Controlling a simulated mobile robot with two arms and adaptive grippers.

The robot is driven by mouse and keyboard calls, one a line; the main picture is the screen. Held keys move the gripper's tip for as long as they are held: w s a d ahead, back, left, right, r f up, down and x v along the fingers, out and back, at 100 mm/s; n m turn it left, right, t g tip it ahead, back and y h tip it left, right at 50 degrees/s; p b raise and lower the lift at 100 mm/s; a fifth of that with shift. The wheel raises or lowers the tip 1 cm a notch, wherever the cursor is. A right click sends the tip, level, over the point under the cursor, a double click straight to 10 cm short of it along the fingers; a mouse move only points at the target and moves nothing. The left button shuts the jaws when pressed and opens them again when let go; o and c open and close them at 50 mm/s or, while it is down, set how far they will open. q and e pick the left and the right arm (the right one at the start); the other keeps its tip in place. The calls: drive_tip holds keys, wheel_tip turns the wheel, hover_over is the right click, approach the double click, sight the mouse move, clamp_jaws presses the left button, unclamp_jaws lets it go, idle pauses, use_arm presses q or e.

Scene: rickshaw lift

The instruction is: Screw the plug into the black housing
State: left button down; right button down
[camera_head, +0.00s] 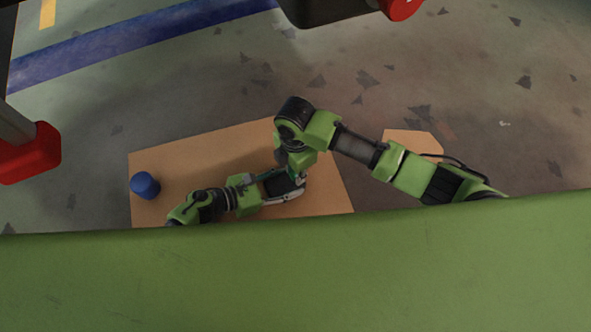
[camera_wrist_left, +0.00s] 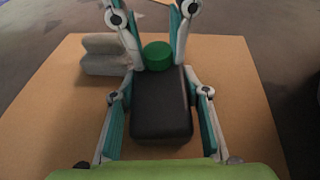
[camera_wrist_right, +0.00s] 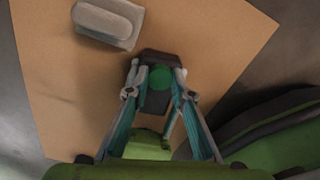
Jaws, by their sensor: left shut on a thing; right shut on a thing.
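The black housing (camera_wrist_left: 161,104) is a dark block between the fingers of my left gripper (camera_wrist_left: 160,82), which is shut on it. The green plug (camera_wrist_left: 157,54) is a short round cap at the far end of the housing in the left wrist view. In the right wrist view the plug (camera_wrist_right: 161,77) sits between the fingertips of my right gripper (camera_wrist_right: 157,82), which is shut on it, over the housing (camera_wrist_right: 157,101). The plug appears against or very near the housing; I cannot tell how deep it sits. In the head view my arms mostly hide both parts.
A tan board (camera_head: 170,160) lies under both grippers. A blue cylinder (camera_head: 145,185) stands at its left end. A grey block (camera_wrist_right: 106,22) with a rounded top lies on the board near the grippers. A green surface (camera_head: 300,285) fills the bottom of the head view.

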drive_tip(key=m, duration=0.4)
drive_tip(key=shift+s+a+m, duration=0.1)
drive_tip(key=shift+m, duration=0.2)
drive_tip(key=m, duration=0.4)
drive_tip(key=shift+m, duration=0.3)
drive_tip(key=m, duration=0.4)
drive_tip(key=shift+m, duration=0.3)
drive_tip(key=m, duration=0.3)
drive_tip(key=shift+m, duration=0.3)
drive_tip(key=c, duration=1.8)
unclamp_jaws()
